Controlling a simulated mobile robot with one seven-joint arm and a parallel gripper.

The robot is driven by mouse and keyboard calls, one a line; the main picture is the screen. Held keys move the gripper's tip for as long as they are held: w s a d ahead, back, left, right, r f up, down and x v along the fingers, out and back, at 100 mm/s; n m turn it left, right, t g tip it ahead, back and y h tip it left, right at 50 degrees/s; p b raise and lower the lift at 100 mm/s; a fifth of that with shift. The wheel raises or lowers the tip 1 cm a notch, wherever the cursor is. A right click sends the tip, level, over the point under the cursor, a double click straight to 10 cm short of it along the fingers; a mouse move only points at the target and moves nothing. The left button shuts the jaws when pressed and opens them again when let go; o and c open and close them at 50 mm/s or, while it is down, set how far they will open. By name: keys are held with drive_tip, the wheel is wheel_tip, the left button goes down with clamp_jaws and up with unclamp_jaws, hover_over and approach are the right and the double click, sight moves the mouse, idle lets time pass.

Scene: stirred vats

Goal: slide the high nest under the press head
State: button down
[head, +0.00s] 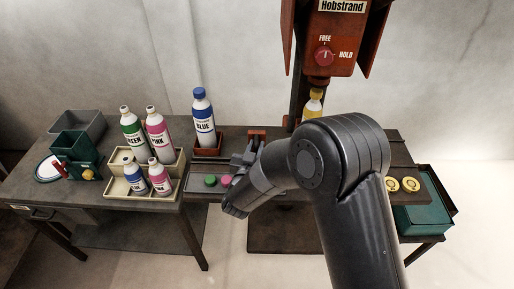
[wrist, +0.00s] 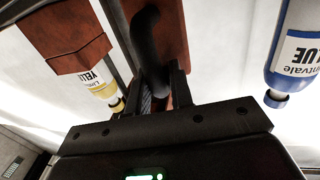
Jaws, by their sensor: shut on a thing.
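A tall white bottle with a blue cap and BLUE label (head: 203,120) stands upright in a red nest (head: 207,152) left of the press. A yellow bottle (head: 313,103) is below the red press head (head: 322,72); its base is hidden by my arm. My gripper (head: 250,152) is at a small red block (head: 257,134) between the two bottles. In the wrist view my gripper (wrist: 163,88) is shut on a dark curved handle (wrist: 146,40) in front of red-brown metal. Which nest the handle belongs to cannot be told. The blue bottle (wrist: 294,60) and yellow bottle (wrist: 101,85) flank it.
Green and pink caps (head: 211,181) lie before the gripper. Gold discs (head: 410,184) and a teal bin (head: 422,215) are right.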

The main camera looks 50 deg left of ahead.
drive_tip(key=shift+a+r, duration=0.1)
drive_tip(key=shift+r, duration=0.1)
drive_tip(key=c, duration=1.4)
unclamp_jaws()
drive_tip(key=shift+f, duration=0.1)
drive_tip(key=shift+s, duration=0.1)
drive_tip(key=v, duration=1)
drive_tip(key=shift+s+d, duration=0.25)
drive_tip(key=shift+s, duration=0.05)
